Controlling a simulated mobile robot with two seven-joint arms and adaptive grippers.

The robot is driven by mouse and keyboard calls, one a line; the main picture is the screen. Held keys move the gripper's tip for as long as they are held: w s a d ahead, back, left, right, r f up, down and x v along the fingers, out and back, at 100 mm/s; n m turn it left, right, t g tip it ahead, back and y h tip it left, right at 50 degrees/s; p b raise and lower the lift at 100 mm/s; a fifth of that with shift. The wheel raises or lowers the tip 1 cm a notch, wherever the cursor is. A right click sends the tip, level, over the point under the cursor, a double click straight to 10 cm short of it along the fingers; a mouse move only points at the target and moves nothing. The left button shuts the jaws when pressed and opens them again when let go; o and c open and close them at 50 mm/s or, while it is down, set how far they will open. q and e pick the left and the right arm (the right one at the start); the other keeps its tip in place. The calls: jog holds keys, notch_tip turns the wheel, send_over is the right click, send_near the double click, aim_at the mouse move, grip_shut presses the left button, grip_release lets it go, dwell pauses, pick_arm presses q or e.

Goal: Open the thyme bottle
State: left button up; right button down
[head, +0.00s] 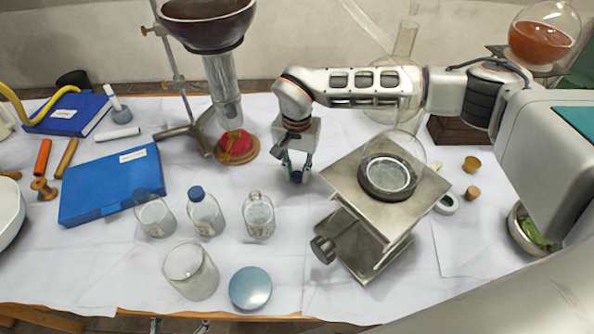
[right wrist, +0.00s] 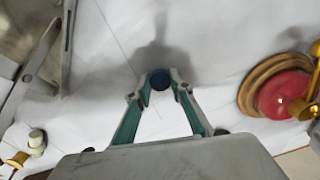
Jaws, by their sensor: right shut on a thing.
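My right gripper (head: 297,173) is shut on a small dark blue cap (head: 296,178), held behind the row of bottles. In the right wrist view the cap (right wrist: 160,79) sits between the fingertips, with no bottle seen under it. The right bottle (head: 258,219) has a bare glass neck with no cap. The middle bottle (head: 206,217) wears a blue cap (head: 196,193).
A metal lab jack (head: 338,182) with a glass vessel stands right of the gripper. A stand with a red-topped burner (head: 237,145) is to its left. A glass beaker (head: 190,272) and a round blue lid (head: 250,288) lie in front. White cloth around the gripper is clear.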

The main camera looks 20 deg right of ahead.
aim_at(297, 175)
jog(key=shift+f, duration=0.1)
jog(key=c, duration=1.8)
grip_release()
jog(key=shift+f, duration=0.1)
notch_tip(297, 175, up, 12)
jog(key=shift+r, duration=0.2)
